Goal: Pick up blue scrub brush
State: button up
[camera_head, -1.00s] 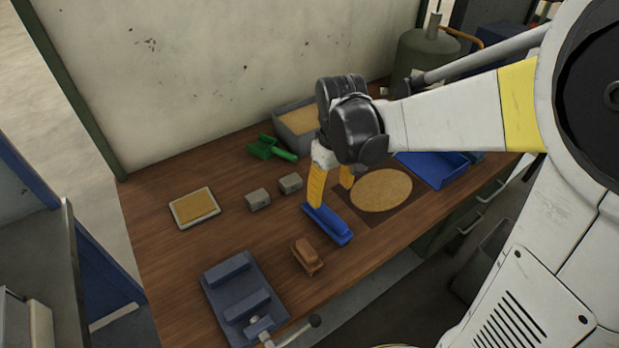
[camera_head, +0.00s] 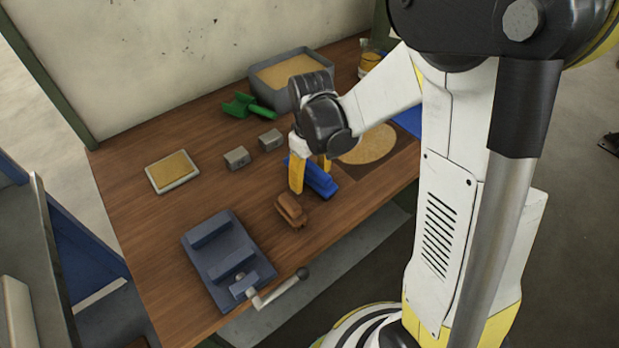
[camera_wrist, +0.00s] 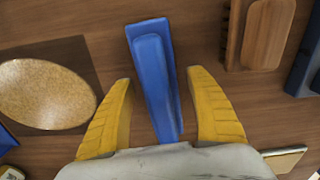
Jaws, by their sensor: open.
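The blue scrub brush (camera_head: 318,181) lies on the wooden bench (camera_head: 150,228). In the head view my gripper (camera_head: 311,180) is at the brush, with its yellow fingers pointing down and partly hiding it. In the wrist view the brush (camera_wrist: 154,75) runs lengthwise between the two open fingers (camera_wrist: 158,112), with a gap on each side. Its near end reaches toward my palm. The fingers do not touch the brush in the wrist view.
A brown wooden brush (camera_head: 291,210) lies close by, and a round tan disc (camera_head: 368,146) is on the other side. A blue-grey vise (camera_head: 226,255), two grey blocks (camera_head: 237,157), a green scoop (camera_head: 244,106) and a sand bin (camera_head: 262,96) stand around.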

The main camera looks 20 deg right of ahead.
aim_at(311, 165)
jog(key=shift+f, duration=0.1)
jog(key=c, duration=1.4)
jog(key=shift+c, duration=0.2)
notch_tip(311, 165, up, 4)
jog(key=shift+r+p, duration=0.1)
jog(key=shift+p, duration=1.1)
jog(key=s+d+r+p, duration=0.3)
jog(key=s+d+r, duration=0.3)
jog(key=d, duration=0.3)
jog(key=shift+s+d+r+p, duration=0.3)
jog(key=shift+d+r+p, duration=0.05)
jog(key=shift+p, duration=0.05)
jog(key=o, duration=0.6)
grip_shut()
